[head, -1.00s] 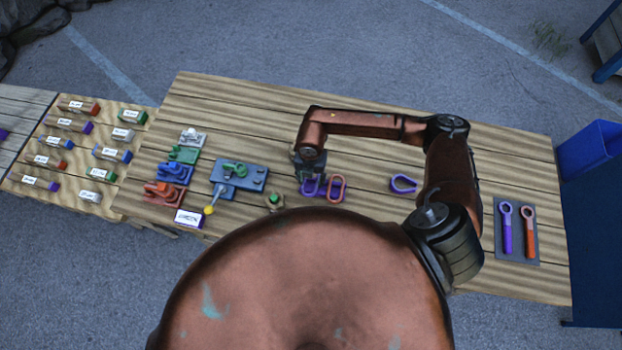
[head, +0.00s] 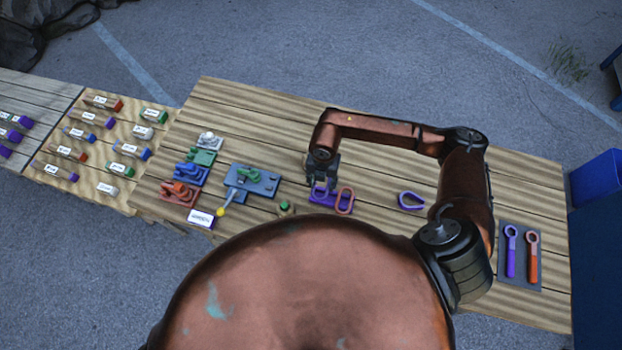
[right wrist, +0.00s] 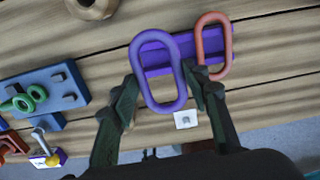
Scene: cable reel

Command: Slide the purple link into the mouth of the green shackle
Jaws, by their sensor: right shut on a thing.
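The purple link (right wrist: 158,72) is an oblong ring. In the right wrist view it stands out from a purple holder (right wrist: 192,51), between my right gripper's (right wrist: 160,92) two fingers, which are shut on it. I cannot tell whether it is clear of the holder. In the head view my right gripper (head: 325,184) points down at the left part of the holder (head: 330,205) and mostly hides the link. The green shackle (head: 249,173) sits on a blue plate (head: 262,182) to the left. It also shows in the right wrist view (right wrist: 38,91). My left gripper is not in view.
An orange link (head: 344,201) is just right of my right gripper. A purple teardrop link (head: 411,201) lies farther right. A yellow-tipped lever (head: 222,211) and a green-topped nut (head: 285,207) are near the blue plate. The table behind the holder is clear.

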